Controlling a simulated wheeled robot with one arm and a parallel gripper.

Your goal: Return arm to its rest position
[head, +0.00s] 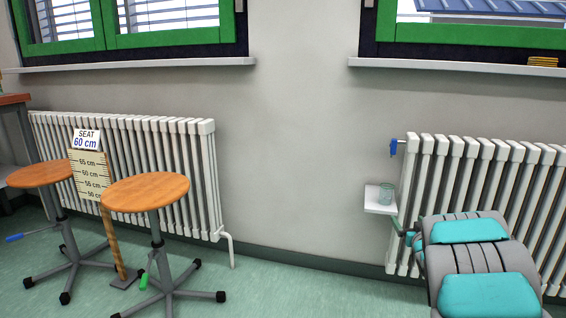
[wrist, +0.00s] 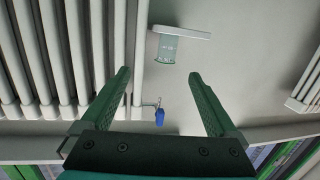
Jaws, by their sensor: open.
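My gripper (wrist: 158,76) is open and empty in the wrist view, its two dark green fingers spread apart. My teal and grey arm reaches in from the lower right of the head view, and part of the gripper shows beside the small shelf. A clear drinking glass (head: 384,194) stands upright on the small white wall shelf (head: 378,209). In the wrist view, which is upside down, the glass (wrist: 167,50) and shelf (wrist: 185,32) appear beyond the fingertips, with nothing between the fingers.
A white radiator (head: 480,165) with a blue valve (head: 394,147) is close behind my arm. Two wooden stools (head: 145,192) and a seat-height gauge (head: 90,175) stand at the left by another radiator (head: 180,140). The floor between is clear. Yellow items (head: 543,62) lie on the right sill.

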